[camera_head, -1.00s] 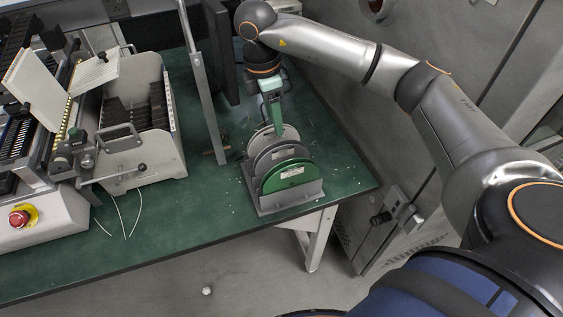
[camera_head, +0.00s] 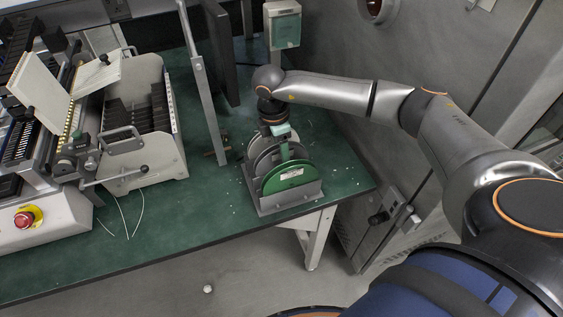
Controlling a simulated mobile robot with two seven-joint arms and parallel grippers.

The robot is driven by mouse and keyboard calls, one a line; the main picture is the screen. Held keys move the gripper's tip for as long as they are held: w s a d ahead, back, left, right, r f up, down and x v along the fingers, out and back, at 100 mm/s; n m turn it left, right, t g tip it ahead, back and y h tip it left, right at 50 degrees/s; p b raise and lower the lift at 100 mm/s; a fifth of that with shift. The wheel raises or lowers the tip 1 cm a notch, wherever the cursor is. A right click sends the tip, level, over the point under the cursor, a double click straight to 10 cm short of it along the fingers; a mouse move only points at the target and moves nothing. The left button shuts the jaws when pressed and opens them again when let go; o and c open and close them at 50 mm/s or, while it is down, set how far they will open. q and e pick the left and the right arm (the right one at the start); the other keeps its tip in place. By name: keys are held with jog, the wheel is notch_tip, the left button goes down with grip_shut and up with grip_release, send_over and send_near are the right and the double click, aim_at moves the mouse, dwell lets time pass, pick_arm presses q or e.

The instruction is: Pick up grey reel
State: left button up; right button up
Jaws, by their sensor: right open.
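Three reels stand upright one behind another in a grey holder (camera_head: 290,207) near the table's right front. The front reel (camera_head: 286,181) is green with a white label. Behind it is a darker grey reel (camera_head: 263,161), and at the back a lighter grey reel (camera_head: 252,147). My right gripper (camera_head: 285,158) comes down over the rack from behind, its green body above the reels. It is open, and its fingertips are at the upper edges of the reels, partly hidden. I cannot tell whether they touch or straddle one. My left gripper is not in view.
A metal post (camera_head: 205,95) and dark panel stand left of the rack. Grey cabinets (camera_head: 437,80) border the right.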

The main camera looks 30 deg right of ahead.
grip_shut()
dwell(0.3)
dwell(1.1)
